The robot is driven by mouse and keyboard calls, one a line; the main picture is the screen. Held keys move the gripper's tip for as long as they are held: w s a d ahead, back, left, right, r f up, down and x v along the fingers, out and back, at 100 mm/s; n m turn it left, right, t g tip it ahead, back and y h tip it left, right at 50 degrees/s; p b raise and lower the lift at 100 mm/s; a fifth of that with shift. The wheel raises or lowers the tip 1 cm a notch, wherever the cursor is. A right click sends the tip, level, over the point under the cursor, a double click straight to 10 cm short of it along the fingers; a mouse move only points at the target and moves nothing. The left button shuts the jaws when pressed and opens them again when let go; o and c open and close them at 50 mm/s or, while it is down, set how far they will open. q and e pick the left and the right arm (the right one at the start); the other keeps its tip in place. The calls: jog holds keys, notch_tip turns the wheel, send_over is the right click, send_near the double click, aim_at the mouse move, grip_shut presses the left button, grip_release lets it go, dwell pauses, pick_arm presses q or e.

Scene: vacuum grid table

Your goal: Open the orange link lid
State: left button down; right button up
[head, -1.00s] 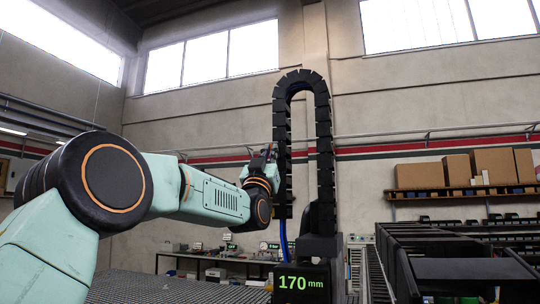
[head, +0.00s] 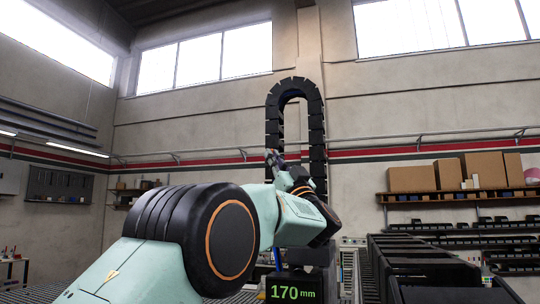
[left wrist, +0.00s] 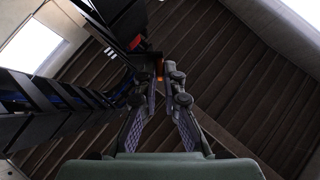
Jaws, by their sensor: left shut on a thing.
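A tall black cable chain (head: 316,130) rises in an upside-down U in the head view. It also fills the left side of the left wrist view (left wrist: 40,105). The orange link lid (left wrist: 159,70) shows as a small orange patch between the fingertips of my left gripper (left wrist: 160,75). The fingers are shut on it, and they partly hide it. In the head view my left gripper (head: 273,163) is at the chain's left leg, small and partly hidden by my arm. The lid cannot be made out there. My right gripper is not in view.
A display reading 170 mm (head: 292,292) sits at the chain's foot. Black bins (head: 410,265) stand at the lower right. A shelf with cardboard boxes (head: 458,196) is on the back wall. A small red part (left wrist: 135,43) is on the chain close to the fingertips.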

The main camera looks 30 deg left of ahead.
pick_arm(q)
jog(key=shift+w+d+r+n+g+y, duration=0.15)
jog(key=shift+n+g+y, duration=0.2)
jog(key=shift+g, duration=0.3)
jog(key=shift+s+d+f+n+g+y, duration=0.1)
jog(key=shift+d+n+g+y, duration=0.15)
jog(key=shift+g, duration=0.35)
jog(key=shift+w+d+r+n+g+y, duration=0.1)
jog(key=shift+n+g+y, duration=0.25)
jog(key=shift+g, duration=0.3)
jog(key=shift+d+n+g, duration=0.1)
jog(key=shift+n+g, duration=0.25)
jog(key=shift+g, duration=0.55)
jog(key=c, duration=1.5)
grip_release()
jog(key=shift+d, duration=0.1)
jog(key=shift+a+m+t, duration=0.2)
jog(key=shift+m+t, duration=0.2)
jog(key=shift+t, duration=0.5)
